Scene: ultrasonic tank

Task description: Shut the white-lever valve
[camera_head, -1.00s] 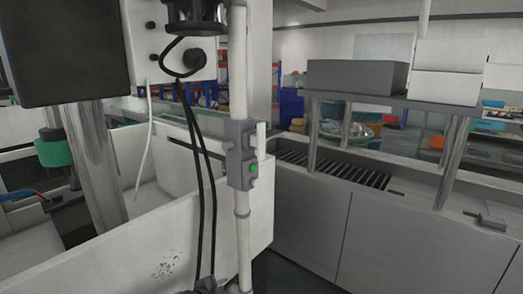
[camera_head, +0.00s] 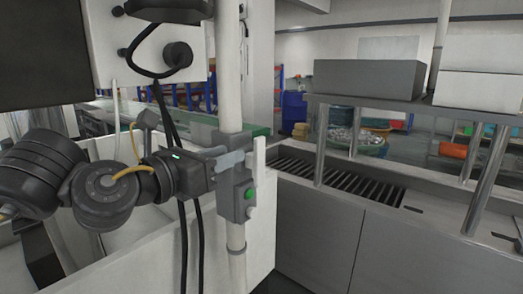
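The valve is a grey body (camera_head: 234,203) on a white vertical pipe, with a green round spot on its side. Its white lever (camera_head: 259,161) stands upright at the body's right side, in line with the pipe. My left gripper (camera_head: 240,158) comes in from the left at lever height, its light grey fingers pointing right across the upper valve body. The fingertips are close beside the lever; I cannot tell whether they touch it. The finger gap is not clear from this side. My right gripper is not in view.
Black cables (camera_head: 191,235) hang just left of the pipe, close to my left gripper. A white tank wall (camera_head: 140,262) stands below and behind. To the right is a grey counter (camera_head: 310,235) with a slatted grate and a raised shelf bearing boxes (camera_head: 368,79).

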